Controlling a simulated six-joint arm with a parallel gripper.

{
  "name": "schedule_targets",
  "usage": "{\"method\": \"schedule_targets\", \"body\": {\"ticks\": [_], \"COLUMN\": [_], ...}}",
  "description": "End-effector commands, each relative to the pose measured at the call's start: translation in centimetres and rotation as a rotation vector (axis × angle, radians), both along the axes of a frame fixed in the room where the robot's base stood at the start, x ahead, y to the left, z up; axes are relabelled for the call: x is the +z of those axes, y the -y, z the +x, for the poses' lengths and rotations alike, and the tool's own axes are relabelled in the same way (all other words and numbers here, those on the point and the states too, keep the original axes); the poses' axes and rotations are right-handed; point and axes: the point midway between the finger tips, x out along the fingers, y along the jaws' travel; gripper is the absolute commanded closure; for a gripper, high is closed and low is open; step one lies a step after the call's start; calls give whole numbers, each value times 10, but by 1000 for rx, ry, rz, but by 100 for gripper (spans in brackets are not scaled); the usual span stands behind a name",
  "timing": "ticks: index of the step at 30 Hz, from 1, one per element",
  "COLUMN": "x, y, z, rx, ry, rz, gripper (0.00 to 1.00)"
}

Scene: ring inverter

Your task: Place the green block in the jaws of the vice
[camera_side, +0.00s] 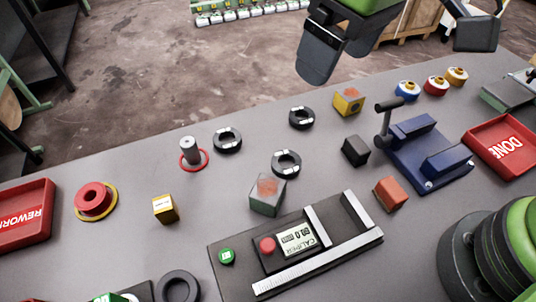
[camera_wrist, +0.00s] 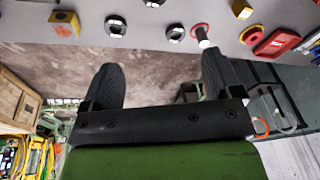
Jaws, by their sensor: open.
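The green block (camera_side: 267,196) is a dull grey-green cube with a reddish patch on top. It stands on the table in the side view, just behind the caliper station. The blue vice (camera_side: 447,162) stands at the right with its black handle up at its left end; I see no block between its jaws. My gripper (camera_side: 398,48) is high at the top of the side view, apart from the block and the vice. In the wrist view my gripper (camera_wrist: 160,80) shows two dark fingers spread wide with nothing between them. The green block and vice are not visible in the wrist view.
A black block (camera_side: 356,151) and an orange block (camera_side: 390,193) sit left of the vice. A yellow block (camera_side: 348,102) is behind. Several black rings lie mid-table near an upright peg (camera_side: 190,150). The red DONE tray (camera_side: 503,146) is right of the vice.

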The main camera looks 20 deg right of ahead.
Motion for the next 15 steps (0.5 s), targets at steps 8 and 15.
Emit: {"method": "schedule_targets", "body": {"ticks": [8, 15], "x": [-94, -129], "y": [-77, -94], "z": [-9, -17], "rx": [295, 374], "ry": [-93, -114], "rz": [-141, -181], "gripper": [15, 15]}}
